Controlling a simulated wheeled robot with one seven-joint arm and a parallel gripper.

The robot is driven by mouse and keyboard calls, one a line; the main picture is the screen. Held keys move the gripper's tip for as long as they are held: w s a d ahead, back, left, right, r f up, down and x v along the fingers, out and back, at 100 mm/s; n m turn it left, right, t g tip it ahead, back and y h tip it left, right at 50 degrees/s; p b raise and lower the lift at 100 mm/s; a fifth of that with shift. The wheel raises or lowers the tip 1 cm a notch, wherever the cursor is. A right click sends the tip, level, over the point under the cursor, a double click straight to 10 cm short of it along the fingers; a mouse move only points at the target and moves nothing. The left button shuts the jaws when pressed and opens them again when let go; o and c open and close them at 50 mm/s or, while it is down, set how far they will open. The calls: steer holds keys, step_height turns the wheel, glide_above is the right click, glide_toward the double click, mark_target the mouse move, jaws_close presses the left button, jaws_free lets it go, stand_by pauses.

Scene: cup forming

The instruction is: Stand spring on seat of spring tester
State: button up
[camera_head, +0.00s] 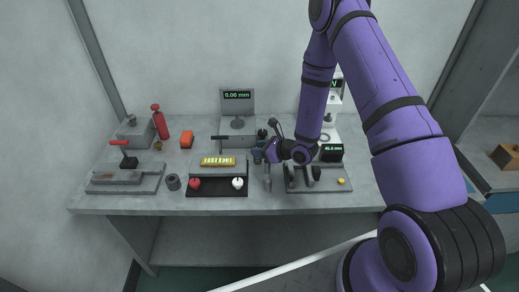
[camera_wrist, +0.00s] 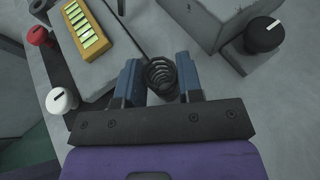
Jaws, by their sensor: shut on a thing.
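In the wrist view a dark coil spring (camera_wrist: 162,76) sits between the two blue fingers of my gripper (camera_wrist: 158,66), which is shut on it. I look at the coil nearly end-on. In the head view my gripper (camera_head: 259,154) is over the middle of the bench, just right of the yellow display box; the spring is too small to make out there. The likely spring tester (camera_head: 336,88), a pale stand with a display marked N, is at the back right, partly hidden by my arm. Its seat cannot be made out clearly.
A yellow display box (camera_head: 218,161) stands behind a black panel with a red knob (camera_head: 194,183) and a white knob (camera_head: 238,183). A gauge reading 0.06 mm (camera_head: 237,99) stands behind. A black 45.0 mm display (camera_head: 331,152) and a grey plate with dark posts (camera_head: 330,184) are right.

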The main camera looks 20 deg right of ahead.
steer(key=o, duration=0.9)
steer(key=shift+f, duration=0.1)
steer(key=shift+o, duration=0.2)
steer(key=shift+s+d+r, duration=0.15)
steer(key=shift+r, duration=0.1)
steer(key=v, duration=1.1)
steer(key=s+a+r+n+g+y, duration=0.1)
steer(key=s+a+r+n+g, duration=0.2)
steer(key=r+n, duration=0.35)
steer(key=s+a+r+n+g+y, duration=0.1)
steer(key=s+a+r+n+g, duration=0.15)
steer(key=r, duration=0.65)
steer(key=s+a+r+n+g+y, duration=0.1)
steer(key=s+a+r+n+g, duration=0.2)
steer(key=r+n, duration=0.35)
steer(key=s+d+r+n+t+h, duration=0.1)
steer(key=s+d+r+n+h, duration=0.2)
steer(key=s+r+n+h, duration=0.2)
steer(key=s+d+r+n+t+h, duration=0.2)
steer(key=s+d+r+n+h, duration=0.2)
steer(key=s+r, duration=0.8)
steer(key=n+h, duration=0.2)
steer(key=shift+s+d+n+h, duration=0.25)
steer(key=shift+s+n+h, duration=0.05)
steer(key=shift+s+n, duration=0.05)
steer(key=shift+o, duration=0.6)
steer(key=shift+s+d+r+t+h, duration=0.25)
steer(key=shift+s+d+r+h, duration=0.05)
steer(key=shift+d+r, duration=0.1)
